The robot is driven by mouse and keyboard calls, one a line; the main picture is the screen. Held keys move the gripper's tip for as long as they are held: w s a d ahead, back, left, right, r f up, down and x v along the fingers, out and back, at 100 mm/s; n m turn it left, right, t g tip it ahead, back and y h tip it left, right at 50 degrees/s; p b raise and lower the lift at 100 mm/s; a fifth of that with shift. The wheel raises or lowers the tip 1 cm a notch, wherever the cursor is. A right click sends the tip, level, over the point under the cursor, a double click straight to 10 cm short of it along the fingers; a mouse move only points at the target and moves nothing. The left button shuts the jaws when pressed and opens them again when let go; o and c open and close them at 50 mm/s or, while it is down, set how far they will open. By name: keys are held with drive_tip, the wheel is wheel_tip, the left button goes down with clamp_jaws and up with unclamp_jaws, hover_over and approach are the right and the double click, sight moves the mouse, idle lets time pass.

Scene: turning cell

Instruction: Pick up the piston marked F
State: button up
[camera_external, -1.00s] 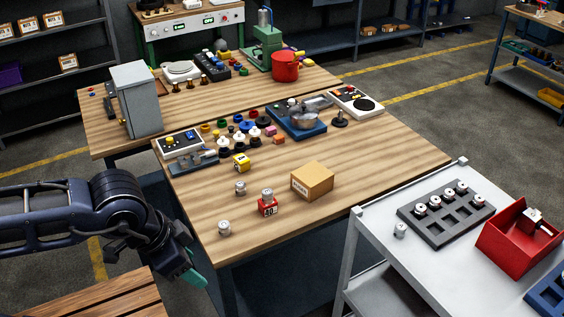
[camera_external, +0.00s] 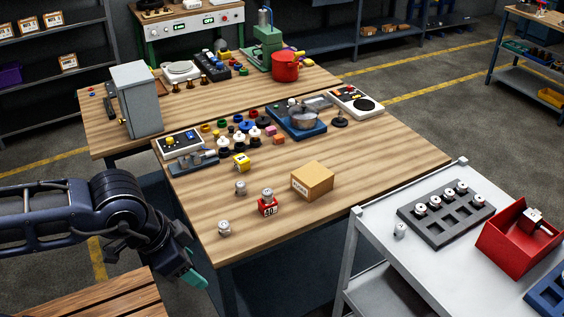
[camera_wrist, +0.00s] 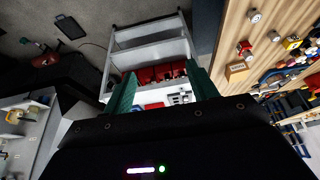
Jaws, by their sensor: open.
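Several small grey pistons show in the external view; no letter F can be read on any of them. One piston (camera_external: 224,228) stands near the table's front left corner, and another (camera_external: 240,188) stands behind it. A lone piston (camera_external: 400,230) is on the white cart, and several more sit in a dark grey tray (camera_external: 418,228). My gripper (camera_external: 196,281) is left of and below the table edge, apart from all pistons. In the wrist view its green fingers (camera_wrist: 163,92) are spread and empty.
A cardboard box (camera_external: 312,181) stands on the wooden table (camera_external: 370,170). The white cart (camera_external: 385,270) at right carries a red bin (camera_external: 505,250). A yellow block (camera_external: 241,162), coloured parts and machines fill the table's back. Its front right is clear.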

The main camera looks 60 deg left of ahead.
drive_tip(key=w+a+r+m+g+y, duration=0.15)
drive_tip(key=w+a+m, duration=0.5)
drive_tip(key=w, duration=0.65)
drive_tip(key=m+g+h, duration=0.2)
drive_tip(key=m+g, duration=0.1)
drive_tip(key=m, duration=0.9)
hover_over(241, 184)
wheel_tip(241, 184, down, 22)
drive_tip(key=shift+y, duration=0.25)
drive_tip(key=shift+s+f, duration=0.1)
drive_tip(key=shift+f, duration=4.95)
drive_tip(key=c, duration=1.1)
drive_tip(key=shift+r, duration=0.15)
